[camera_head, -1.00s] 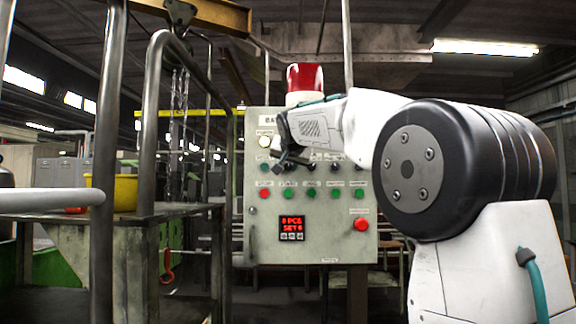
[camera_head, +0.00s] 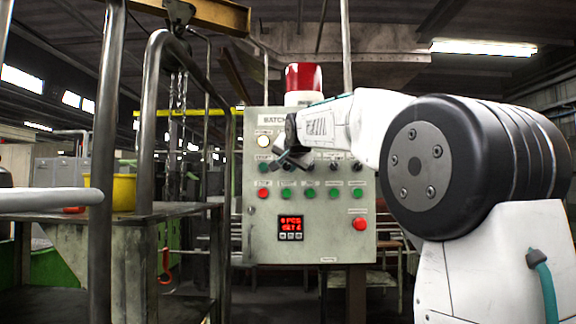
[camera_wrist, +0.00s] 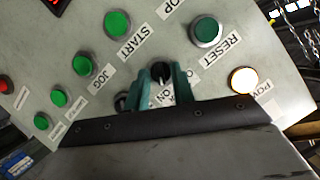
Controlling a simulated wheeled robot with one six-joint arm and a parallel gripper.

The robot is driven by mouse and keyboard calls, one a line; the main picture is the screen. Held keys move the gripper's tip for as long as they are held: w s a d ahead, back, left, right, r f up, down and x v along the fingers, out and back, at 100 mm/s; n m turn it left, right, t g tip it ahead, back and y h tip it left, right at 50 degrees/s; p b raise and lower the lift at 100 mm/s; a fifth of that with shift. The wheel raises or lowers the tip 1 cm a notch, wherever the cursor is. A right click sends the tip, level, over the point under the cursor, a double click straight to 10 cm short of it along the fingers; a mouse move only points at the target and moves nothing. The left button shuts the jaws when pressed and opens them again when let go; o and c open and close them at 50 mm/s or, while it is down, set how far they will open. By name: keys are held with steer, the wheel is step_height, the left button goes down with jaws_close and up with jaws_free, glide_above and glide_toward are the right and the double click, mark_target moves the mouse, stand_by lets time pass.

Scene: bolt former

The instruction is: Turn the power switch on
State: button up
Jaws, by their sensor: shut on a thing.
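The power switch is a black rotary knob (camera_wrist: 161,70) on the grey control panel (camera_head: 332,225). My gripper (camera_wrist: 162,80) is shut on this knob, one teal finger on each side of it. A label beside it, partly hidden by the fingers, shows "ON". Which way the knob points is hard to tell. In the head view my gripper (camera_head: 287,157) is at the panel's upper left and hides the knob. A lit lamp (camera_wrist: 243,80) labelled with a word starting "PO" is to the right in the wrist view; a lit pale lamp (camera_head: 264,141) also shows in the head view.
Green buttons (camera_wrist: 118,24), a red button (camera_head: 360,223) and a lit red display (camera_head: 291,227) are on the panel. More black knobs sit right of my gripper. A metal railing (camera_head: 150,120) stands at the left.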

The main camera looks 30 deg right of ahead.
steer(key=o, duration=1)
steer(key=shift+c, duration=0.2)
steer(key=shift+s, duration=0.1)
steer(key=v, duration=0.7)
steer(key=shift+s, duration=0.3)
steer(key=shift+a+r, duration=0.1)
steer(key=shift+r, duration=0.05)
steer(key=s+a+f+n+g+y, duration=0.1)
steer(key=s+a+f+n+g, duration=0.15)
steer(key=f, duration=0.35)
steer(key=s+a+f+n+g+y, duration=0.1)
steer(key=s+f, duration=0.2)
steer(key=f, duration=0.4)
steer(key=s+a+f+n+g+y, duration=0.1)
steer(key=s+a+f+g, duration=0.15)
steer(key=f, duration=0.35)
steer(key=s+a+f+n+g+y, duration=0.1)
steer(key=s+a+f+n+g, duration=0.2)
steer(key=s+a+f, duration=0.3)
steer(key=s+a+f+n+g+y, duration=0.1)
steer(key=s+a+f+n+g, duration=0.2)
steer(key=s+f, duration=1.4)
steer(key=s+a, duration=0.4)
steer(key=s, duration=0.3)
steer(key=shift+a+f, duration=0.25)
steer(key=shift+f, duration=0.05)
